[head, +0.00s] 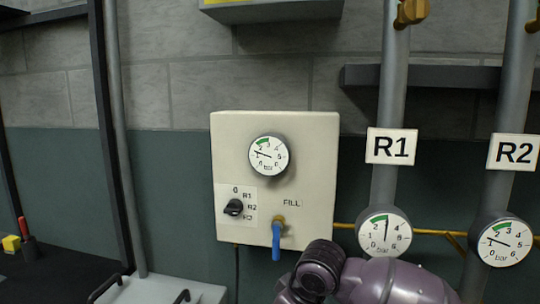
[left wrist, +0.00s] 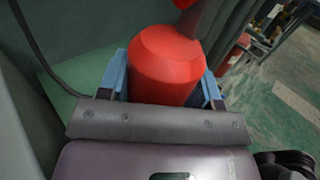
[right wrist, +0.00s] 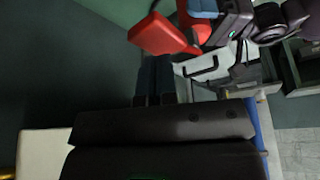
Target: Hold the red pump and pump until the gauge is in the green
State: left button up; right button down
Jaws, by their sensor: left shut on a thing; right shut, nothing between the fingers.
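In the left wrist view, my left gripper (left wrist: 164,86) is shut on the red pump (left wrist: 166,62), with a blue finger on either side of its body. A red piece (right wrist: 160,36) near my left arm shows at the top of the right wrist view. My right gripper (right wrist: 155,82) is shut and empty below it, apart from it. In the head view, the panel gauge (head: 268,155) has its needle pointing left, below its green band. The R1 gauge (head: 384,232) needle points nearly straight up, by the right end of its green band. Both grippers are outside the head view.
The cream panel (head: 225,140) carries a black selector knob (head: 233,207) and a blue FILL lever (head: 276,243) hanging down. The R2 gauge (head: 502,240) needle points up-left. A yellow pipe (head: 344,226) runs right from the panel. A pale case (head: 175,290) stands at bottom left.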

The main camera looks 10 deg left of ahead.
jog(key=shift+f, duration=0.1)
jog(key=shift+f, duration=2.4)
jog(key=shift+r, duration=4.35)
notch_tip(320, 180, up, 2)
jog(key=shift+r, duration=0.1)
jog(key=shift+f, duration=3)
jog(key=shift+f, duration=0.3)
